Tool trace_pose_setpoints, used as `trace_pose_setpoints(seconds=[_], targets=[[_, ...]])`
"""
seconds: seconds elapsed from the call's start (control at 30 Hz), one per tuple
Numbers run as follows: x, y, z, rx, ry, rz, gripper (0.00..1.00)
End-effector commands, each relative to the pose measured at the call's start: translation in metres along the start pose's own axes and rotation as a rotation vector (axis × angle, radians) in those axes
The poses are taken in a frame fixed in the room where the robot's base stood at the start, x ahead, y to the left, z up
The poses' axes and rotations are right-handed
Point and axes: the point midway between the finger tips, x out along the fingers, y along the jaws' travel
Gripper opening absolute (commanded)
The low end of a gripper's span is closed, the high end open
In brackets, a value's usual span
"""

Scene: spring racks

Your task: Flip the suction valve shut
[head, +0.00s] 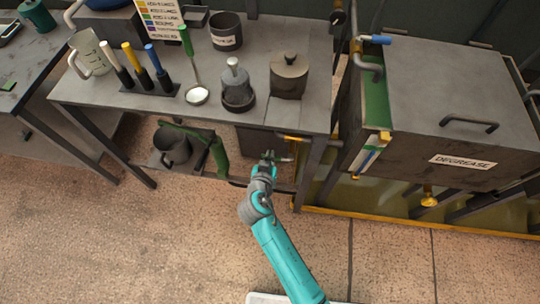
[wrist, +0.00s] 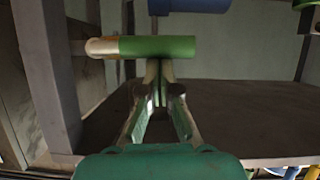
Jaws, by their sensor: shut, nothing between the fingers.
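A green lever with a copper-coloured end (wrist: 155,46) lies level across the wrist view. It is probably the suction valve's handle, but no label shows. My gripper (wrist: 159,75) is shut and empty, its fingertips just below the green lever in that picture. Whether they touch it I cannot tell. In the head view my gripper (head: 268,157) reaches under the right end of the grey table. A yellow handle (head: 295,138) shows just above and right of it. The valve body is hidden.
A blue cylinder (wrist: 190,4) sits above the lever. A grey table leg (wrist: 45,70) stands close on the left. A dark shelf (wrist: 240,120) lies below. The grey table (head: 290,110) overhangs my gripper, and the DEGREASE tank (head: 450,110) stands to its right.

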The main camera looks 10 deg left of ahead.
Motion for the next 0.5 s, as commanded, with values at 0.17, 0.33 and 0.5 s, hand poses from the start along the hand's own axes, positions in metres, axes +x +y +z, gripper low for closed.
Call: trace_pose_setpoints(seconds=[0.17,0.33,0.5], targets=[[0.001,-0.001,0.002,-0.026,-0.001,0.010,0.00],[0.002,-0.003,0.006,-0.079,-0.001,0.036,0.00],[0.006,-0.007,0.013,-0.181,-0.001,0.083,0.00]])
